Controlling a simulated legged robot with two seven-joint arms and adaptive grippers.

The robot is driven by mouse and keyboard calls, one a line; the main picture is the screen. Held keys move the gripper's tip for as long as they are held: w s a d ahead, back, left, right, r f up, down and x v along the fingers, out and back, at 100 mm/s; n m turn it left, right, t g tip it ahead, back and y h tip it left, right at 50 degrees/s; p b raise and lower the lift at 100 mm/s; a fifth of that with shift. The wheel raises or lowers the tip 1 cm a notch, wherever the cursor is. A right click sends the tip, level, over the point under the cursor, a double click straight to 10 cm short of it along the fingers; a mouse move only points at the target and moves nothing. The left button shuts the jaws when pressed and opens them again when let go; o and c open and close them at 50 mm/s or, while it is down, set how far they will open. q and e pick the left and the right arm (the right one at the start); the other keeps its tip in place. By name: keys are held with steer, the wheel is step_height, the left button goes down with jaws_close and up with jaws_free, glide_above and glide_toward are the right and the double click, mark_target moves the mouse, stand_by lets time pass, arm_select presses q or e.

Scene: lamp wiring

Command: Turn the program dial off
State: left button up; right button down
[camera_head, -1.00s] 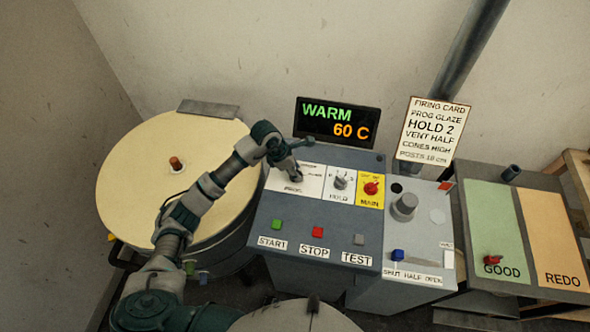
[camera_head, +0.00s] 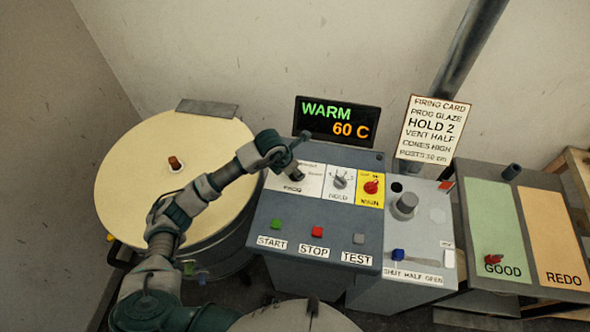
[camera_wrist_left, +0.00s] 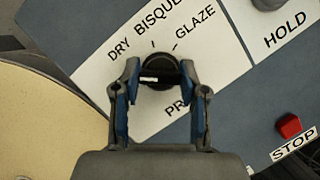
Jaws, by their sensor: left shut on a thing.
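The program dial (camera_wrist_left: 158,74) is a dark round knob on a white plate lettered DRY, BISQUE and GLAZE, with a partly covered PROG label. In the head view the dial (camera_head: 296,177) sits at the left of the control panel. My left gripper (camera_wrist_left: 160,72) is shut on the dial, one finger on each side. A white mark on the knob lies toward the left finger in the wrist view. The fingers hide part of the plate, and I see no OFF word there. My right gripper is not in view.
Right of the dial are the HOLD knob (camera_head: 340,181) and red MAIN switch (camera_head: 371,187). Below are START (camera_head: 276,224), STOP (camera_head: 317,232) and TEST (camera_head: 358,238) buttons. The display (camera_head: 337,122) reads WARM 60 C. A round kiln lid (camera_head: 130,190) lies left.

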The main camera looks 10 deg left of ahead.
arm_select(q)
steer(key=shift+n+y, duration=0.4)
steer(key=shift+n, duration=0.7)
steer(key=shift+n+b, duration=0.35)
steer(key=shift+n, duration=0.25)
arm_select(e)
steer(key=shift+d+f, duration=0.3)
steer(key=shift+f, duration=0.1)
arm_select(q)
steer(key=shift+t+y, duration=0.3)
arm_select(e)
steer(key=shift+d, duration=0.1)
arm_select(q)
steer(key=o, duration=1.1)
steer(key=shift+o, duration=0.2)
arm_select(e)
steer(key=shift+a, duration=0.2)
arm_select(q)
steer(key=v, duration=1.2)
steer(key=shift+a+f, duration=0.1)
steer(key=shift+f, duration=0.05)
